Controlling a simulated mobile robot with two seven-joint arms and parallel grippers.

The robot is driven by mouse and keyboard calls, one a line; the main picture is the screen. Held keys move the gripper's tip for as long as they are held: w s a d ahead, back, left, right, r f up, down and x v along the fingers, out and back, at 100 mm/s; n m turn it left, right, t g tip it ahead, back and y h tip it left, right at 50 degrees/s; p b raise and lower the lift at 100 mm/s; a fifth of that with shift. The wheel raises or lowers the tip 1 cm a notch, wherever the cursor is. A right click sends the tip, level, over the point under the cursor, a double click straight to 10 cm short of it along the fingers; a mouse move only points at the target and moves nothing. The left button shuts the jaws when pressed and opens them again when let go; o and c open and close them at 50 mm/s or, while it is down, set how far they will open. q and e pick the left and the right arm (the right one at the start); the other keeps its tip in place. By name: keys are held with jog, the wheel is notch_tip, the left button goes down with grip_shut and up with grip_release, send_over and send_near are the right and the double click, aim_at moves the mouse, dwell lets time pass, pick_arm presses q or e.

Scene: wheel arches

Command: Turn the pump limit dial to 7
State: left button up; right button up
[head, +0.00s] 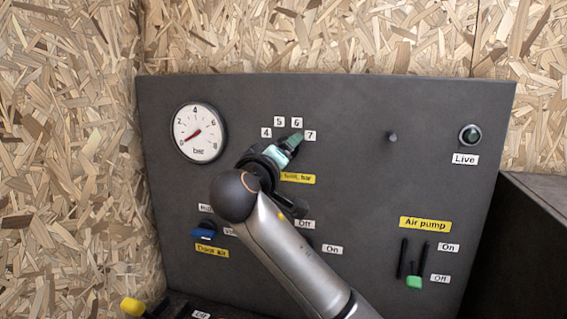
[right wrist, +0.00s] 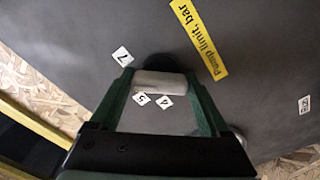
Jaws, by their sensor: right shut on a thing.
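The pump limit dial is on the dark panel (head: 350,110), mostly covered by my right gripper (head: 285,149) in the head view. Number labels 4, 5, 6 and 7 (head: 310,135) arc around its upper side. In the right wrist view my right gripper (right wrist: 162,88) has its green fingers at both ends of the dial's pale grip bar (right wrist: 160,84) and is shut on it. Labels 7, 5 and 4 show around it there; 6 is hidden. I cannot tell which number the dial points to. My left gripper is not in view.
A pressure gauge (head: 199,132) is left of the dial, its needle near 0. An air pump switch with a green tip (head: 414,282) is at lower right, a blue handle (head: 207,234) at lower left. A Live lamp (head: 470,134) is at upper right. Chipboard walls stand behind and at left.

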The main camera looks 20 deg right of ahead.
jog(key=shift+f+m+b, duration=0.15)
jog(key=shift+m+b, duration=0.35)
jog(key=shift+m, duration=0.6)
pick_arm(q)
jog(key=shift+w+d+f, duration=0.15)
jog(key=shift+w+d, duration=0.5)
pick_arm(e)
jog(key=shift+m, duration=0.6)
pick_arm(q)
jog(key=shift+b, duration=0.3)
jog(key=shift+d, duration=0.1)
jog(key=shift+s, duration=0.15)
pick_arm(e)
jog(key=o, duration=1.2)
pick_arm(q)
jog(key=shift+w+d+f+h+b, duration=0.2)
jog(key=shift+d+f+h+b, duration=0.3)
jog(key=shift+b, duration=0.35)
pick_arm(e)
jog(key=v, duration=1.2)
jog(key=shift+s+a, duration=0.2)
jog(key=shift+s, duration=0.05)
